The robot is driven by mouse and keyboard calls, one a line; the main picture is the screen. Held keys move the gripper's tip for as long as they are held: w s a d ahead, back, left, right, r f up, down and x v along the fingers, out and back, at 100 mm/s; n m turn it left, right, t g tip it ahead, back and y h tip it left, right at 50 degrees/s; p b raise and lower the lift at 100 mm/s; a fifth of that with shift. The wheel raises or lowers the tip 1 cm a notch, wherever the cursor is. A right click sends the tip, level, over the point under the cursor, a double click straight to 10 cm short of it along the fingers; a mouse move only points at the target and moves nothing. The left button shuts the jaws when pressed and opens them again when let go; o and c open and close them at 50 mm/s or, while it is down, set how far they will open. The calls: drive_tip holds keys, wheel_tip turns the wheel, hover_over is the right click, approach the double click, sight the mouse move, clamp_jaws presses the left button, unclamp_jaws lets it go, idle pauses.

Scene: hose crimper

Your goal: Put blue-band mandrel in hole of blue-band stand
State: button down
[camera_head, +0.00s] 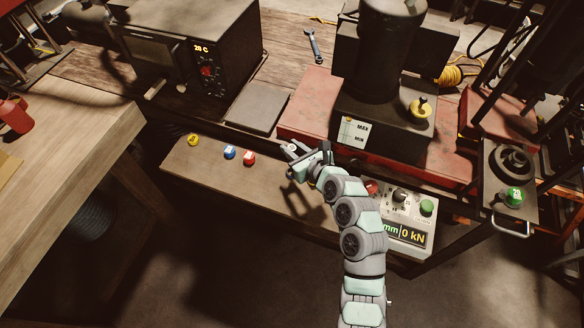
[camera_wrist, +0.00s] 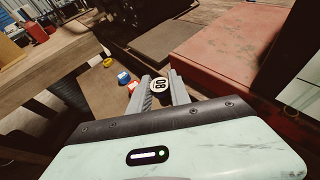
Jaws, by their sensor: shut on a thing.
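My gripper (camera_head: 293,152) is above the front bench, near its right-hand half. In the wrist view its two fingers (camera_wrist: 160,92) are shut on a small piece with a round white face bearing dark digits, probably the mandrel (camera_wrist: 160,85). No coloured band shows on it, as the fingers hide its sides. A small blue piece with a white top (camera_head: 230,152) stands on the bench to the left of my gripper, apart from it. It also shows in the wrist view (camera_wrist: 124,77). I cannot tell whether it is the blue-band stand, and its hole is not clear.
A yellow piece (camera_head: 193,140) and a red piece (camera_head: 249,158) stand on either side of the blue one on the bench (camera_head: 205,172). A control panel (camera_head: 405,212) lies right of my arm. A red machine base (camera_head: 310,105) and a grey plate (camera_head: 257,108) are behind.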

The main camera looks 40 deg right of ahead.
wheel_tip(320, 180, down, 10)
drive_tip(key=shift+f+b, duration=0.1)
drive_tip(key=shift+b, duration=1)
drive_tip(key=c, duration=1.2)
unclamp_jaws()
